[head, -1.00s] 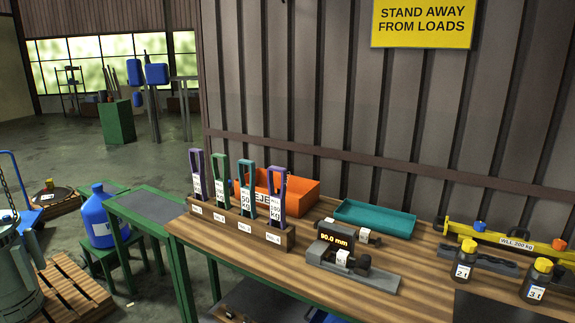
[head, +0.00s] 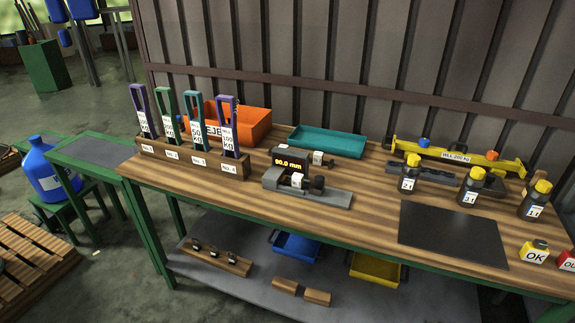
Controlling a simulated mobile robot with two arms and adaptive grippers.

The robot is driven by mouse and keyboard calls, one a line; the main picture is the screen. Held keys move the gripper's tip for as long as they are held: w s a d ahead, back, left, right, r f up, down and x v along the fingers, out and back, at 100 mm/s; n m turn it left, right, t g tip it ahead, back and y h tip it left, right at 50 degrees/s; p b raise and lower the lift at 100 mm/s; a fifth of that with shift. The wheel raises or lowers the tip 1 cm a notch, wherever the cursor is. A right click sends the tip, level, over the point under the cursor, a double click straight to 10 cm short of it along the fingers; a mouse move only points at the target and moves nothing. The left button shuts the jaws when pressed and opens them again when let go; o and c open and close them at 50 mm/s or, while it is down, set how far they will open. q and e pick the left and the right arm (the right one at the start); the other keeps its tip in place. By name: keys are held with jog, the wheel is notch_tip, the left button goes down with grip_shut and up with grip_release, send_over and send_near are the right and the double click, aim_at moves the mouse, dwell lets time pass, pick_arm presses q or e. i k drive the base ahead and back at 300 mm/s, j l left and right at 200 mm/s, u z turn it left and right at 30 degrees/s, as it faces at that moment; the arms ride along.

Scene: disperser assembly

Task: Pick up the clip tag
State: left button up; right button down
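No gripper of mine is in view. No object is plainly marked as the clip tag. Two small labelled pieces lie at the right front of the workbench: a yellow OK tag (head: 535,253) and a red tag (head: 567,260), which is cut off by the picture's right edge. I cannot tell which of them, if either, is the clip tag. Both rest on the wooden bench top beside a dark mat, and nothing is touching them that I can see.
The workbench (head: 230,192) carries a sling rack (head: 190,158), orange bin (head: 252,125), teal tray (head: 328,141), gauge showing 90.0 mm (head: 325,196), yellow beam (head: 470,158), three dark bottles (head: 469,187) and dark mat (head: 450,235). Blue (head: 296,247) and yellow bins (head: 376,268) sit on the lower shelf.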

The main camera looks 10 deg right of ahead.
aim_at(537, 252)
jog(key=z, duration=1.95)
